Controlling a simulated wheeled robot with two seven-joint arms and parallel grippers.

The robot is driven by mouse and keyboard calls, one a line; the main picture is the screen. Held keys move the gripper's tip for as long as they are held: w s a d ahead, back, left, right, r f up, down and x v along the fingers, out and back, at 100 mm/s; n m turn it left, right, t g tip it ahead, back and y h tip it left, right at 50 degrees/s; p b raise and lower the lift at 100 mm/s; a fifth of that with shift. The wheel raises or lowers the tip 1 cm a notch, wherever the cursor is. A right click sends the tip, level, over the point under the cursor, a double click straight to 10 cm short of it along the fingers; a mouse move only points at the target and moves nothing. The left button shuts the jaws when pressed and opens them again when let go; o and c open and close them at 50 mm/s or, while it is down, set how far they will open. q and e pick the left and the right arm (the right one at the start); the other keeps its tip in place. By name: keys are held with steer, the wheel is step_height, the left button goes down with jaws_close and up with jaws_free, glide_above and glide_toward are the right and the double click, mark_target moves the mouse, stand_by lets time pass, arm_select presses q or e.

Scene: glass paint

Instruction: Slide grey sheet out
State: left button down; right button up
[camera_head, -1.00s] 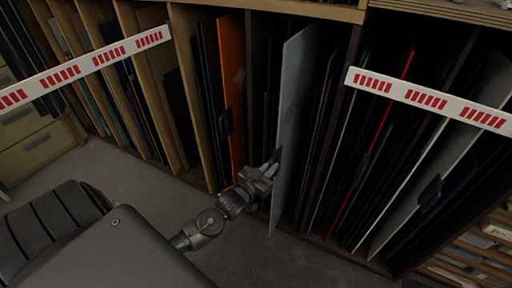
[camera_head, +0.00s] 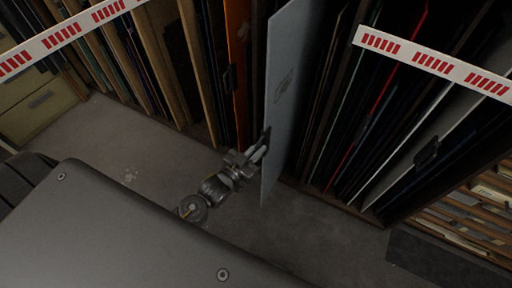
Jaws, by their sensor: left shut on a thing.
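The grey sheet (camera_head: 285,92) stands upright in a slot of the rack, in the middle of the head view. Its near edge sticks out past the rack's front over the floor, and a faint mark shows on its face. My left gripper (camera_head: 262,146) is shut on the near edge of the grey sheet, low down. The fingertips are partly hidden at the sheet's edge. My right gripper is not in view.
An orange sheet (camera_head: 238,60) stands left of the grey sheet; a red-edged sheet (camera_head: 378,105) and a pale sheet (camera_head: 428,135) stand right. Red-and-white barrier strips (camera_head: 440,62) cross the rack left and right, leaving a gap around the grey sheet. The floor (camera_head: 310,235) in front is clear.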

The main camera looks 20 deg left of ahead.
arm_select(q)
steer(key=c, duration=1.6)
jaws_free()
steer(key=v, duration=1.1)
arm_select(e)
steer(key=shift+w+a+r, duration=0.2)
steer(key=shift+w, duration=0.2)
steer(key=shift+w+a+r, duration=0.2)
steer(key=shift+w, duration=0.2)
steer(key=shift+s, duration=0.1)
